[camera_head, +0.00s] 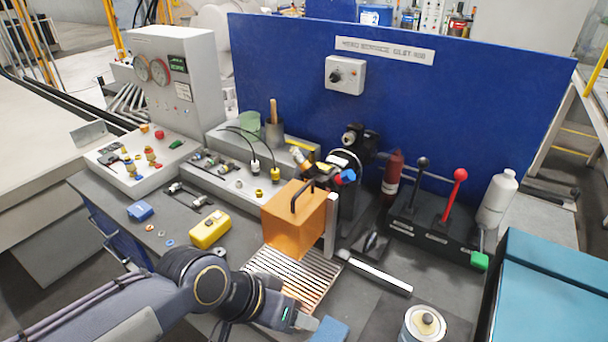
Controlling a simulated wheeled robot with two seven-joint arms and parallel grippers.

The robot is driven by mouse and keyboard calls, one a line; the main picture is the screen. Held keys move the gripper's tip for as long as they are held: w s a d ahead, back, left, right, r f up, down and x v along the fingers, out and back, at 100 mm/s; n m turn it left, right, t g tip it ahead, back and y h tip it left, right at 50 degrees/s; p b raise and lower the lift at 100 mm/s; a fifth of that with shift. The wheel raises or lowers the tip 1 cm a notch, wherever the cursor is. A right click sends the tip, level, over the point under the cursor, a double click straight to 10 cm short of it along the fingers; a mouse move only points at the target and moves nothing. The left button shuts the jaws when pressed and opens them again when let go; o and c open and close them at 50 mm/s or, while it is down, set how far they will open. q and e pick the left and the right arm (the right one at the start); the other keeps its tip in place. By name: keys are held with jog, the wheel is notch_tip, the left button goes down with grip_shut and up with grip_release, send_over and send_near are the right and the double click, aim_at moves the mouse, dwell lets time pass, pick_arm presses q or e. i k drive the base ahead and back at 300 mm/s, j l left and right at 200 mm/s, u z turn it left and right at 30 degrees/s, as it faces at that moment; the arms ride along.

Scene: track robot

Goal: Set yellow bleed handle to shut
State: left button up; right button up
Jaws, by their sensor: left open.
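Small valve fittings with yellow and red parts (152,158) stand on the white sloped panel (105,158) at the left, below the gauge box. A yellow-orange knob (144,128) and a red knob (159,134) sit at its back edge. I cannot tell which of these is the bleed handle or how it is set. My left gripper (308,323) is at the bottom middle, low over the bench by the slatted grate, well right of the panel. It is open, and nothing shows held. My right gripper is not in view.
A yellow case (210,230) and a blue block (140,211) lie on the bench before the panel. An orange box (293,218) stands behind the grate (270,265). Black and red levers (455,190) stand at right; a can (422,325) is at the front.

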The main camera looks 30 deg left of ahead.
aim_at(312, 149)
jog(key=u, duration=0.4)
jog(key=j+u, duration=0.4)
jog(key=u, duration=0.2)
jog(key=i, duration=0.4)
